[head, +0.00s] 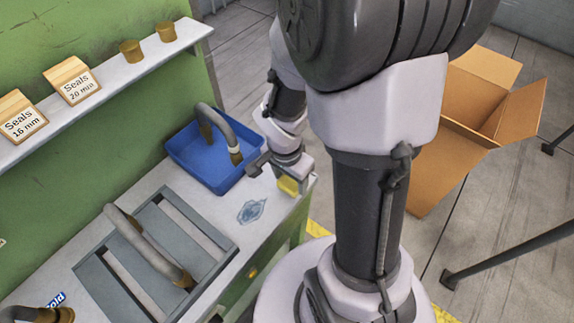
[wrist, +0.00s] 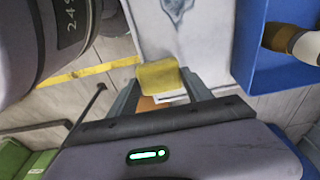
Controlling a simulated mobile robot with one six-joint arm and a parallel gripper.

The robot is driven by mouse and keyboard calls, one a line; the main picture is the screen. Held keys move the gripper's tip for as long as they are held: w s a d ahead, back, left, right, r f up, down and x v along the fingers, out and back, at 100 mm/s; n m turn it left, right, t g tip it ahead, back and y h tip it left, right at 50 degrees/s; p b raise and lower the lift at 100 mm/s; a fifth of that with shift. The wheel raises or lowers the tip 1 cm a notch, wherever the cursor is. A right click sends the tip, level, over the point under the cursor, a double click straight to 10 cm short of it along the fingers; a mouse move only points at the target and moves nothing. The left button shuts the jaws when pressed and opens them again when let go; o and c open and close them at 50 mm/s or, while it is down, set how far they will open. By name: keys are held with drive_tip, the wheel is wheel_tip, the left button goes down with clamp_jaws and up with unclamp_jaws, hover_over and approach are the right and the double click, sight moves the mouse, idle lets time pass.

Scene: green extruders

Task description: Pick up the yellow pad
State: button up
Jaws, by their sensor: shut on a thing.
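The yellow pad (wrist: 160,75) sits between the two fingers of my gripper (wrist: 161,92) in the wrist view. The fingers are shut on it from both sides. In the head view the pad (head: 288,186) shows at the right edge of the white worktop (head: 215,212), beside the blue tray, with my gripper (head: 290,180) at it. My gripper hides part of the pad there. I cannot tell whether the pad touches the worktop.
The blue tray (head: 187,165) holds a grey hose with brass ends (head: 220,125). A grey slotted rack (head: 195,212) with another hose (head: 148,246) stands nearer. A shelf (head: 115,92) carries seal boxes and brass caps. An open cardboard box (head: 475,110) is on the floor at right.

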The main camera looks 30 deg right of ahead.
sight(294, 195)
drive_tip(key=s+b, duration=0.2)
drive_tip(key=s+a+b, duration=0.1)
drive_tip(key=shift+f, duration=0.35)
drive_tip(key=b, duration=0.2)
drive_tip(key=shift+s+a+b, duration=0.1)
drive_tip(key=shift+s+b, duration=0.2)
drive_tip(key=shift+b, duration=0.05)
drive_tip(key=s+a+r+b, duration=0.1)
drive_tip(key=s+a+b, duration=0.1)
drive_tip(key=s+b, duration=0.4)
drive_tip(key=shift+s+a+r+b, duration=0.25)
drive_tip(key=shift+a+r+b, duration=0.1)
